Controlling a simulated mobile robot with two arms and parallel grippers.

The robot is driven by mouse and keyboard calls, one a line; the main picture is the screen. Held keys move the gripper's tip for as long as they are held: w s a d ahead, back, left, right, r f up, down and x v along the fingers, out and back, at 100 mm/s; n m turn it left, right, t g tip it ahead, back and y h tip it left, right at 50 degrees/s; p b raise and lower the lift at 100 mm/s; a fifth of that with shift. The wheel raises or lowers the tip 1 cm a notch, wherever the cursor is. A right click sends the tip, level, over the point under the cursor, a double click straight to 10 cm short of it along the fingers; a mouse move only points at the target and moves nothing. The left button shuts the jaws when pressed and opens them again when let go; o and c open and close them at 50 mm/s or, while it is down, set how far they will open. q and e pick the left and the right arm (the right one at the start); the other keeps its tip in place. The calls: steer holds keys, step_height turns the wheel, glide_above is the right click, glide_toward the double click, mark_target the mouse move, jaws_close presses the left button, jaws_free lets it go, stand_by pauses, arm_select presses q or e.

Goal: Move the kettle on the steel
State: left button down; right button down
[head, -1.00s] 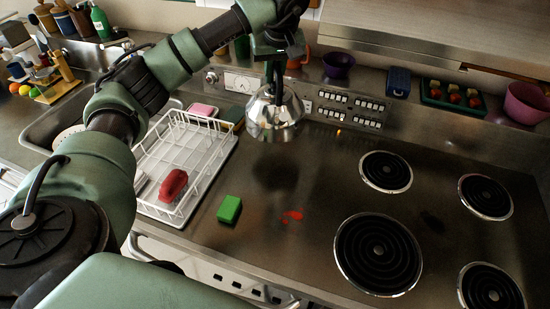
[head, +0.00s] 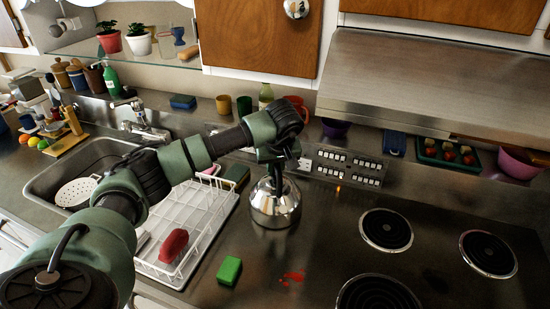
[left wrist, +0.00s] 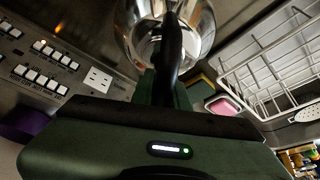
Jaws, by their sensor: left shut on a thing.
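The kettle (head: 275,205) is a shiny steel pot with a dark handle. In the head view it is upright over the bare steel counter, right of the dish rack; whether its base touches the steel I cannot tell for sure. My left gripper (head: 274,157) is above the kettle, shut on its handle. In the left wrist view the kettle's shiny body (left wrist: 204,30) and dark handle (left wrist: 171,55) show in front of the gripper, whose fingertips are hidden there. My right gripper is not in view.
A white dish rack (head: 205,232) with a red item (head: 173,245) stands left of the kettle. A green sponge (head: 229,270) and a red spill (head: 292,276) lie in front. Coil burners (head: 386,230) are on the right. The control panel (head: 345,167) is behind.

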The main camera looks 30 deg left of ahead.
arm_select(q)
steer(key=shift+w, duration=0.1)
steer(key=c, duration=1.6)
jaws_free()
steer(key=shift+f, duration=0.15)
steer(key=shift+o, duration=1.1)
steer(key=shift+s, duration=0.2)
steer(key=shift+r, duration=0.2)
steer(key=shift+d+r+b, duration=0.15)
steer(key=shift+r+b, duration=0.15)
steer(key=b+v, duration=0.2)
steer(key=v, duration=0.9)
steer(key=shift+r+b, duration=0.15)
steer(key=shift+b, duration=0.25)
steer(key=shift+s, duration=0.1)
